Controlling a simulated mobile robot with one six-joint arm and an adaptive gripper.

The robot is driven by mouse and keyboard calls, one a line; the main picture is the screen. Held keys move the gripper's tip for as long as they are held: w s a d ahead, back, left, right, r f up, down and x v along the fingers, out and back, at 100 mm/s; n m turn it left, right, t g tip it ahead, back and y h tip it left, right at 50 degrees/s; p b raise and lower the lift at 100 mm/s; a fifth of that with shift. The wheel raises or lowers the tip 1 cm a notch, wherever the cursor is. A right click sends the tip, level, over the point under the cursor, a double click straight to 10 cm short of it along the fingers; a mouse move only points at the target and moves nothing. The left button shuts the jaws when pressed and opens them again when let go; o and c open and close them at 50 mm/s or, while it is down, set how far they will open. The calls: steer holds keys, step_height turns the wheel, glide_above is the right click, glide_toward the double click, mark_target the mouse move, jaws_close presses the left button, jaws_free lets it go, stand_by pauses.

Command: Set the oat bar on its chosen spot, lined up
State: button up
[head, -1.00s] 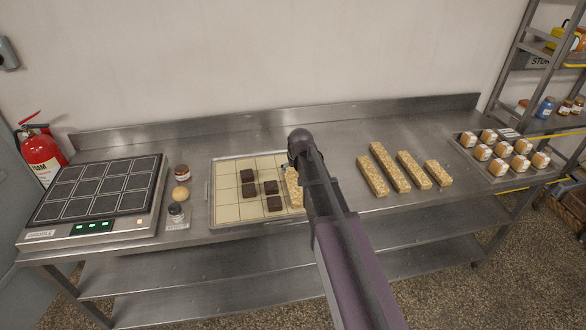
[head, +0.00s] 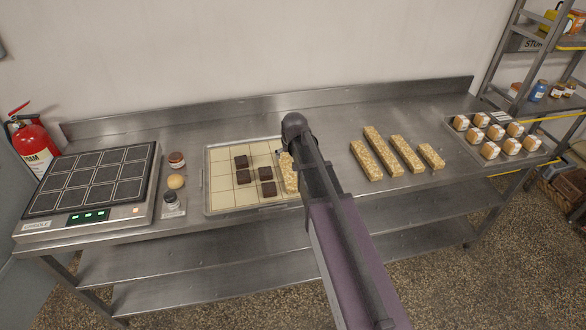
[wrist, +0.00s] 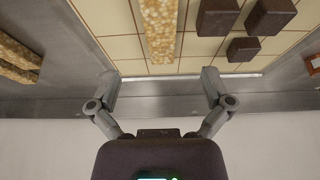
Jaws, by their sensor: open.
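An oat bar (head: 289,174) lies on the right part of the cream gridded tray (head: 222,203), running front to back along the grid. My arm partly hides it in the head view. In the wrist view the same bar (wrist: 159,28) points towards my gripper (wrist: 160,76). My gripper is open and empty, its fingers spread wider than the bar, near the tray's rim on the wall side. The bar's near end stops short of the fingertips. Several dark brown blocks (head: 241,162) sit on the tray beside the bar.
Several loose oat bars (head: 380,152) lie right of the tray. A tray of small cakes (head: 482,152) stands at the far right.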

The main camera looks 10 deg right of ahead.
steer(key=s+f+g, duration=0.1)
steer(key=s+g, duration=0.3)
steer(key=s, duration=2)
steer(key=shift+a+f, duration=0.2)
steer(key=shift+a, duration=0.1)
